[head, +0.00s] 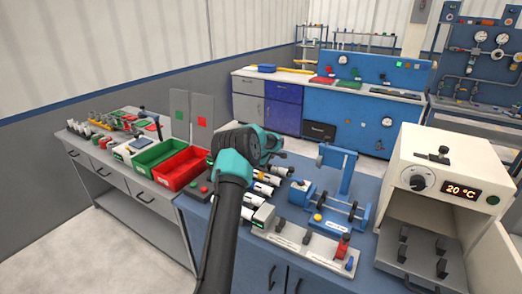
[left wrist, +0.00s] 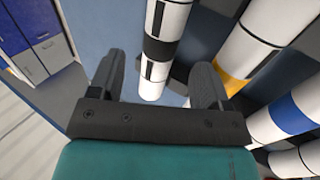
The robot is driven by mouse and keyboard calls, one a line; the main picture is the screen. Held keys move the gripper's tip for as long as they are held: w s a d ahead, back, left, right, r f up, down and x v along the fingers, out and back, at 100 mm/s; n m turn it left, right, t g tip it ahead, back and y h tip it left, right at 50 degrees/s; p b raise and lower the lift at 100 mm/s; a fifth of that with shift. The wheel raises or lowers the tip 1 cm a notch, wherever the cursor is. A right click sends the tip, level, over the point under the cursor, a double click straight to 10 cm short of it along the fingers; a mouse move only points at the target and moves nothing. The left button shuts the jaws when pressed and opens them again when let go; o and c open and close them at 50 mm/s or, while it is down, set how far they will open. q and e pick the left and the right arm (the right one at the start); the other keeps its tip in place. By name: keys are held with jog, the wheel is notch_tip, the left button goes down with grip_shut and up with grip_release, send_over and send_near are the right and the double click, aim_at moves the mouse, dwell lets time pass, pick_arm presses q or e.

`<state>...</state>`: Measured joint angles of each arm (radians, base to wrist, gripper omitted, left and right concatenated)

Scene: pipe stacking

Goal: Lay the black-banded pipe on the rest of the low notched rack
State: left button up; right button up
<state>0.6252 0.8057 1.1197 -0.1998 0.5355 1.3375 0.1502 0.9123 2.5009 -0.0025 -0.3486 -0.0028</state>
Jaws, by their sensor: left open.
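In the left wrist view, a white pipe with a wide black band (left wrist: 158,48) runs from the top edge down to between the finger tips. My left gripper (left wrist: 157,76) is open, with one finger on each side of the pipe's near end; I cannot tell whether either touches it. In the head view my left gripper (head: 279,154) is above the far end of a row of white banded pipes (head: 263,189), partly hidden by my arm. I cannot pick out the low notched rack for certain. My right gripper is not in view.
In the left wrist view, a yellow-banded pipe (left wrist: 255,48) and a blue-banded pipe (left wrist: 288,116) lie close on the right. A blue roller stand (head: 336,206) and a white oven (head: 440,165) stand right of the pipes. Red (head: 181,168) and green bins are on the left.

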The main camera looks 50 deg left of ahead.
pick_arm(q)
jog(key=v, duration=1.3)
jog(key=shift+s+f, duration=0.1)
dwell(0.5)
